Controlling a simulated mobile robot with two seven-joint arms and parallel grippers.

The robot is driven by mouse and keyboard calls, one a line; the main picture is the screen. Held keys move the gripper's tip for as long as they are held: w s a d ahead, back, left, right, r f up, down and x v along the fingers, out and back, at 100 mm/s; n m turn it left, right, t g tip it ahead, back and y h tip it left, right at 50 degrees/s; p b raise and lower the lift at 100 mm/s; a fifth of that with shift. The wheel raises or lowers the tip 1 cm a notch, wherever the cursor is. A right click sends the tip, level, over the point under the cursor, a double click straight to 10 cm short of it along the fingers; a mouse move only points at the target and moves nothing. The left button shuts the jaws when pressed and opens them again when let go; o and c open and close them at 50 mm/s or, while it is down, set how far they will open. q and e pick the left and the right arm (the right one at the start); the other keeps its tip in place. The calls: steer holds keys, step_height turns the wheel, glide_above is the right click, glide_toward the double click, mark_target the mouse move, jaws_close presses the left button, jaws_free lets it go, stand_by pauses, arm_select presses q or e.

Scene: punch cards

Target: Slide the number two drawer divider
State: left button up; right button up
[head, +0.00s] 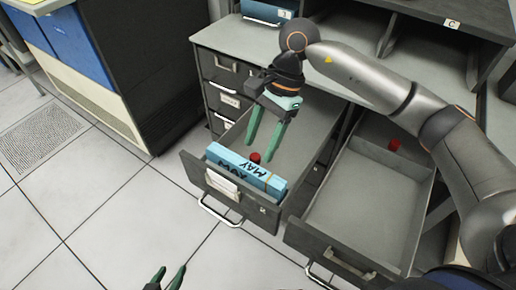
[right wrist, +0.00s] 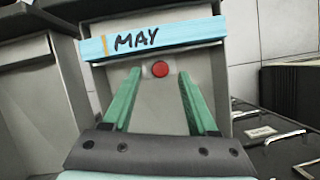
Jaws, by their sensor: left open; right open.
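My right gripper (head: 259,154) is open and reaches down into the open left drawer (head: 307,127). In the right wrist view its two green fingers (right wrist: 160,73) stand apart on either side of a round red knob (right wrist: 160,69), with gaps at both sides. The knob also shows in the head view (head: 255,157), just behind a blue block of cards (head: 238,168) marked MAY at the drawer's front. I cannot tell a divider plate apart from the drawer there, and no number two is readable. My left gripper (head: 167,279) is open and empty, low over the floor.
A second open drawer (head: 365,205) to the right is empty apart from a red knob (head: 393,145) at its back. Closed drawers (head: 222,97) line the cabinet's left side. The tiled floor (head: 110,200) in front is clear.

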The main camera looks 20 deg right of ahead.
steer(key=shift+x, duration=1.2)
jaws_close()
steer(key=shift+w, duration=0.1)
stand_by(0.5)
